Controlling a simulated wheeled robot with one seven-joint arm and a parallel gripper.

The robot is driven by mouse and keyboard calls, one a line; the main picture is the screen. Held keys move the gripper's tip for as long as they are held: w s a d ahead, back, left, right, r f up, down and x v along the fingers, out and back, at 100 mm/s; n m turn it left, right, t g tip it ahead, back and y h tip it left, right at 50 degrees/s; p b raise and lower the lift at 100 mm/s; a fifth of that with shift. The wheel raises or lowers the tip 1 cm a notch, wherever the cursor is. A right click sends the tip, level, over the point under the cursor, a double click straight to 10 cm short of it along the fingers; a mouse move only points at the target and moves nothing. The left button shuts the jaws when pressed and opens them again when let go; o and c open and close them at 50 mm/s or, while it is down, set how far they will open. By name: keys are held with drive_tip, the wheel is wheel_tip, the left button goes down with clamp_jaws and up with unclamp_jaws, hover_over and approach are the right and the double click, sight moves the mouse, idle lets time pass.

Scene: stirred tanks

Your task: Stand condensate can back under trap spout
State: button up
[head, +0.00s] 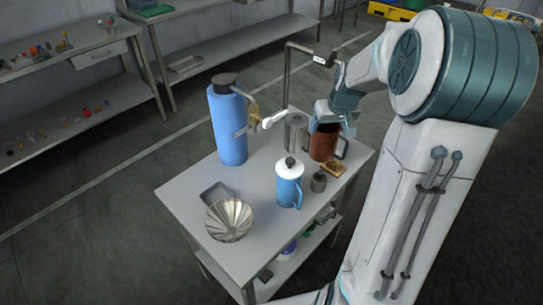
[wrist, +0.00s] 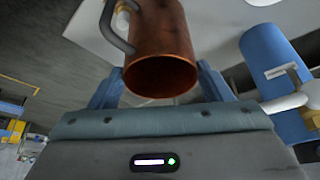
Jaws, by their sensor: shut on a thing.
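The condensate can appears to be the copper-brown can (head: 324,142) with a side handle. It looks upright at the back right of the table; I cannot tell if its base touches the top. My gripper (head: 335,112) is over it from above. In the wrist view, the can (wrist: 162,40) is between the two fingers, its dark round opening facing the camera. The trap spout may be the short white pipe (head: 272,119) beside the blue tank (head: 228,125); a pale pipe also shows in the wrist view (wrist: 285,103). The can stands to its right, apart from it.
A steel cylinder (head: 296,132) stands between pipe and copper can. A blue jug (head: 289,185), a small grey jar (head: 318,182), a brown pad (head: 334,169) and a fluted bowl (head: 229,220) share the table (head: 180,193). A bent pipe (head: 286,75) rises behind.

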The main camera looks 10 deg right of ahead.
drive_tip(key=w+a+f+p, duration=0.1)
drive_tip(key=a+f, duration=0.9)
drive_tip(key=a, duration=0.1)
drive_tip(key=shift+w+a+f, duration=0.2)
drive_tip(key=shift+w+f, duration=0.05)
drive_tip(key=shift+f, duration=0.15)
drive_tip(key=shift+f, duration=0.2)
drive_tip(key=o, duration=1.5)
drive_tip(key=shift+c, duration=0.2)
drive_tip(key=shift+r, duration=0.1)
